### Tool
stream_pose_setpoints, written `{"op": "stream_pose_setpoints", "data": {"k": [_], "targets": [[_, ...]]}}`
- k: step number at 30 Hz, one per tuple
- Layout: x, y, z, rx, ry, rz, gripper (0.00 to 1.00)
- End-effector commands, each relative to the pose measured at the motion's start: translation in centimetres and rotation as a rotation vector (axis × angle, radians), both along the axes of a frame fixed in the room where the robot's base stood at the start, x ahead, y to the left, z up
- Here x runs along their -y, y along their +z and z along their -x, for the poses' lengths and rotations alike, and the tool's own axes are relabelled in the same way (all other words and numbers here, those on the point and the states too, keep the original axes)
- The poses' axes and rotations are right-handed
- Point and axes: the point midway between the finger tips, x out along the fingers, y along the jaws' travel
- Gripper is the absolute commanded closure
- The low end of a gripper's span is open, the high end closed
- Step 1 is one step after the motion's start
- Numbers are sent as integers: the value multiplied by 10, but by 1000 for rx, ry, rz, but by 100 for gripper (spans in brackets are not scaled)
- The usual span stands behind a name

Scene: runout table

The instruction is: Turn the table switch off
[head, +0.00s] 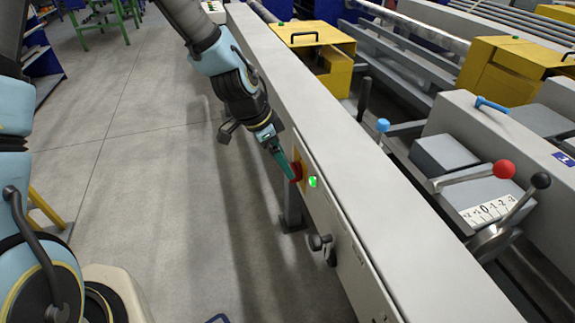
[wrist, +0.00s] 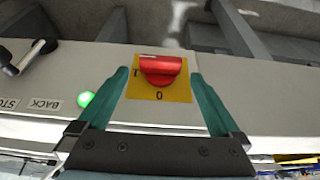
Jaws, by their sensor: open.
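The table switch (wrist: 161,68) is a red rotary knob on a yellow plate (wrist: 159,93) on the side of the long grey table. In the wrist view the plate is marked 1 at its left and 0 at its bottom edge. The knob's grip bar lies across the picture, in line with the 1 side rather than the 0. My gripper (wrist: 160,74) is open, with one green finger on each side of the switch and a gap to it. In the head view the switch (head: 296,172) is partly hidden by my gripper (head: 284,161).
A green lamp (wrist: 86,99) glows beside the switch, near BACK and STOP labels. A black-handled knob (head: 320,243) sticks out of the same table side. Yellow boxes (head: 310,45) and levers with coloured balls (head: 503,169) stand beyond the table. The floor (head: 130,150) at left is clear.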

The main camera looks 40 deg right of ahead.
Motion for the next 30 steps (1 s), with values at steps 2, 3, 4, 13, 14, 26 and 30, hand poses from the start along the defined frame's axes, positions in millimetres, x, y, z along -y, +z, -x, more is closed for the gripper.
{"op": "stream_pose_setpoints", "data": {"k": [2, 3, 4, 13, 14, 26, 30], "targets": [[4, -12, 3, -2, -1, -3, 0], [6, -16, 3, -2, 0, -2, 0], [7, -19, 3, -2, 0, -2, 0], [12, -32, 4, 1, 2, -1, 0], [12, -32, 4, 1, 2, -1, 0], [12, -32, 4, 1, 2, -1, 29], [12, -32, 5, 0, 2, -1, 45]]}}
